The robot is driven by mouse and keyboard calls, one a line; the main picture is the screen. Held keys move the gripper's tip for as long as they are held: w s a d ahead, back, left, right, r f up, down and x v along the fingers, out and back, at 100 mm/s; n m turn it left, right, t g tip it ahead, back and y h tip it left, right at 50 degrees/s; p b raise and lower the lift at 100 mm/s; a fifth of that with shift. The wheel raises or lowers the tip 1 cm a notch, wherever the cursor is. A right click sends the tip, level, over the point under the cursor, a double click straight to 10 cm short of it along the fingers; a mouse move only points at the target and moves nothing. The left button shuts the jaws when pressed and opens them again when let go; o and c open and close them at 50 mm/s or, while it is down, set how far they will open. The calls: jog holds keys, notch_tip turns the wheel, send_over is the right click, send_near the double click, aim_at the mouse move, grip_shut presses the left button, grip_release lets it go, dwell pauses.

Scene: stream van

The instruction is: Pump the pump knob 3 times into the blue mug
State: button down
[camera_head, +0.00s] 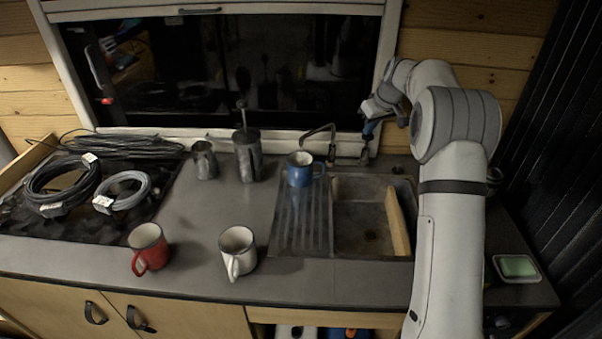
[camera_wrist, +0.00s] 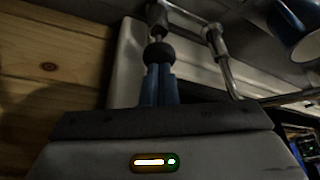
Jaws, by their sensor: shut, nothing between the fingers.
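The blue mug (camera_head: 299,176) stands upright on the ribbed drainboard left of the sink basin. In the wrist view part of the mug (camera_wrist: 288,28) shows at the upper right. The curved metal spout (camera_head: 318,131) reaches left, its end over or close to the mug's opening. The spout also shows in the wrist view (camera_wrist: 229,72). The pump's dark round knob (camera_wrist: 159,52) sits on a metal rod. My gripper (camera_head: 369,133) is shut and empty, its blue fingertips at the knob. They touch it or are very close; I cannot tell which.
A sink basin (camera_head: 365,222) holds a leaning wooden board (camera_head: 397,222). A red mug (camera_head: 148,246), a white mug (camera_head: 237,250) and metal containers (camera_head: 247,158) stand left. Coiled cables (camera_head: 62,187) lie far left. The window frame (camera_head: 270,135) is close behind the pump.

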jog(key=shift+f+b, duration=0.9)
jog(key=shift+f, duration=0.6)
jog(key=shift+r, duration=0.15)
jog(key=shift+r+p, duration=1.75)
jog(key=shift+r, duration=0.6)
notch_tip(320, 180, up, 6)
jog(key=p, duration=0.4)
